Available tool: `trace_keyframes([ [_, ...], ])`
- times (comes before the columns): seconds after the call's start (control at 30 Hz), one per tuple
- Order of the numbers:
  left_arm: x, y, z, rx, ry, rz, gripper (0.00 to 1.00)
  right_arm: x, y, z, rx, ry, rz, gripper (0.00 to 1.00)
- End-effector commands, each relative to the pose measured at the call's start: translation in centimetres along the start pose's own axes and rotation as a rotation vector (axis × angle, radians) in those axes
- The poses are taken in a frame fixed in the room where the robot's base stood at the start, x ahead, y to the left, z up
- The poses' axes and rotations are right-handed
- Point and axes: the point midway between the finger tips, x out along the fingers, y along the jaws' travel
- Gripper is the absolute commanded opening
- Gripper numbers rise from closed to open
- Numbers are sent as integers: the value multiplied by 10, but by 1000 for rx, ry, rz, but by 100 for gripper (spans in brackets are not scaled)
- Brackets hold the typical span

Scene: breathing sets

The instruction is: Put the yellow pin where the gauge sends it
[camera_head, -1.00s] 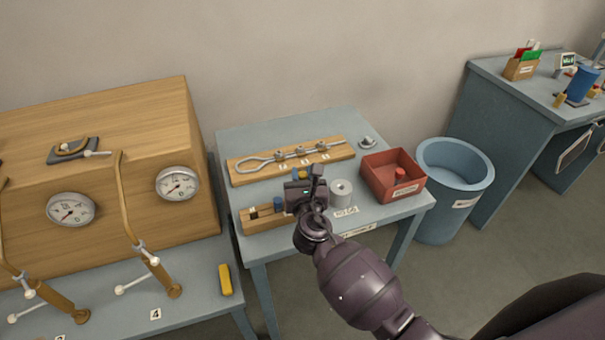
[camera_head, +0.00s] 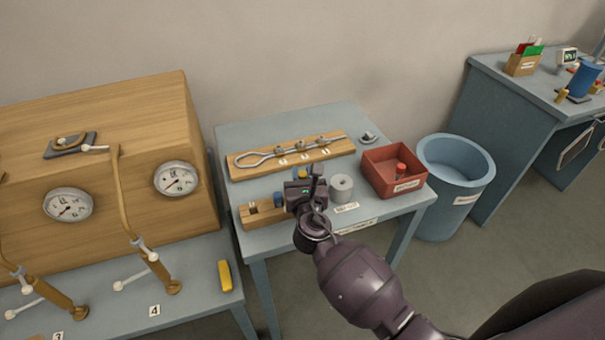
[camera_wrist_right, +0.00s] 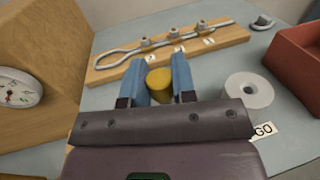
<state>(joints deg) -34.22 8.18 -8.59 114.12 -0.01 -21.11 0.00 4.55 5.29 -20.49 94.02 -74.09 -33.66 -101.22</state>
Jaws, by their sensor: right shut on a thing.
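My right gripper (camera_head: 302,175) is over the small grey table. In the right wrist view its two blue fingers (camera_wrist_right: 159,82) are shut on the yellow pin (camera_wrist_right: 159,76), whose rounded yellow end shows between them. In the head view the hand mostly hides the pin. A grey ring gauge (camera_head: 342,187) lies just right of the hand, with a label reading GO (camera_wrist_right: 263,132) in front of it. It also shows in the right wrist view (camera_wrist_right: 249,91). My left gripper is not in view.
A wooden board with a looped metal rod (camera_head: 291,155) lies behind the hand. A wooden block (camera_head: 262,215) is at front left, partly hidden. A blue bin (camera_head: 455,173) stands right of the table. A bench with dial gauges (camera_head: 176,179) is at the left.

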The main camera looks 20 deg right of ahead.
Motion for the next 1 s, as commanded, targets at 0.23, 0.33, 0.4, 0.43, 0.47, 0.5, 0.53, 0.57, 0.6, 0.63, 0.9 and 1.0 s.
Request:
trace_keyframes([
  [0.23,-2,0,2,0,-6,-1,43,0,0,0,1,-1,0,0],
  [0.33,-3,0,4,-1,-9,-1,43,0,0,0,1,-1,0,0],
  [0.4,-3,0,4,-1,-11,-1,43,0,0,0,0,-1,0,0],
  [0.43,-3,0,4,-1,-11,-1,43,0,0,0,0,-1,0,0],
  [0.47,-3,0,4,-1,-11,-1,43,0,0,0,0,-1,0,0],
  [0.5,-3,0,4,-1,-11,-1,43,0,0,0,0,-1,0,0],
  [0.53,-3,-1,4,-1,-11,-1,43,0,0,0,0,-1,0,0],
  [0.57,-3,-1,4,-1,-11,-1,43,0,0,1,0,-1,0,0],
  [0.6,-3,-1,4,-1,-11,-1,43,0,0,1,0,-1,0,0],
  [0.63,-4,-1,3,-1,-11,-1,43,0,0,1,0,-1,0,0],
  [0.9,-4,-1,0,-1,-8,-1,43,0,0,1,0,-1,0,0],
  [1.0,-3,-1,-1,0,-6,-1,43,0,0,0,0,-1,0,0],
])
